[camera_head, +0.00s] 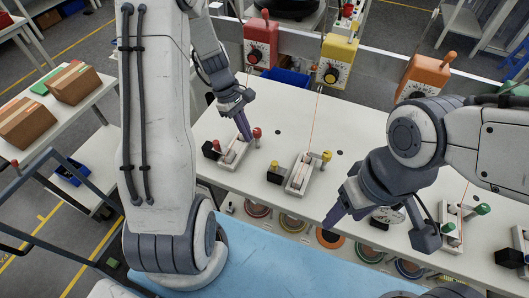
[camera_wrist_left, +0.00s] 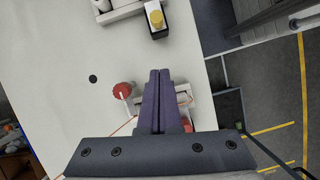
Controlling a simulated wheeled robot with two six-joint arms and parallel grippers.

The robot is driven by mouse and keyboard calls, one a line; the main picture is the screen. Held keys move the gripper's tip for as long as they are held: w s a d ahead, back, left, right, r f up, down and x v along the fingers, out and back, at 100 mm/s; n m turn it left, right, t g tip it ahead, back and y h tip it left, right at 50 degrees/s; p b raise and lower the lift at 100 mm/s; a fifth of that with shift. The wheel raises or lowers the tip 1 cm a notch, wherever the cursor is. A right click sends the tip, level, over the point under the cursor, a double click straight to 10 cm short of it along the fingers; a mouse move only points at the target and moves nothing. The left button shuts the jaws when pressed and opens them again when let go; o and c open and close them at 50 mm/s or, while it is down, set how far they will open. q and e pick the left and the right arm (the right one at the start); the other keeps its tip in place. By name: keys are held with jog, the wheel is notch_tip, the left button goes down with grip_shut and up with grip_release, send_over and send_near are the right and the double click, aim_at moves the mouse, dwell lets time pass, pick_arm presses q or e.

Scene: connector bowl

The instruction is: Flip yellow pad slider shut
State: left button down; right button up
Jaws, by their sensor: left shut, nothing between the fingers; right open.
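The yellow pad slider (camera_head: 298,174) is a pale narrow fixture on the white table. A yellow knob (camera_head: 327,156) stands at its right and a black block with a yellow top (camera_head: 274,174) at its left. Part of this fixture also shows at the top of the left wrist view (camera_wrist_left: 122,11), with the yellow-topped block (camera_wrist_left: 156,20). My left gripper (camera_head: 246,134) is shut and empty, over the neighbouring red-knobbed slider (camera_head: 232,151), left of the yellow one. My right gripper (camera_head: 382,222) is open and empty, right of the yellow slider.
The red knob (camera_head: 257,133) is close beside my left fingertips. A slider with green knobs (camera_head: 449,232) is at the right. Red, yellow (camera_head: 335,62) and orange boxes stand along the back edge. Coloured round pads (camera_head: 293,219) line the front. Bare table lies around the yellow slider.

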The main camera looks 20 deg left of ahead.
aim_at(278, 167)
pick_arm(q)
jog(key=s+d+f+p, duration=0.1)
jog(key=d+f+p, duration=0.1)
jog(key=d+f, duration=0.4)
jog(key=shift+s+p, duration=0.25)
jog(key=shift+p, duration=0.1)
pick_arm(e)
notch_tip(278, 167, up, 3)
pick_arm(q)
jog(key=shift+d, duration=0.1)
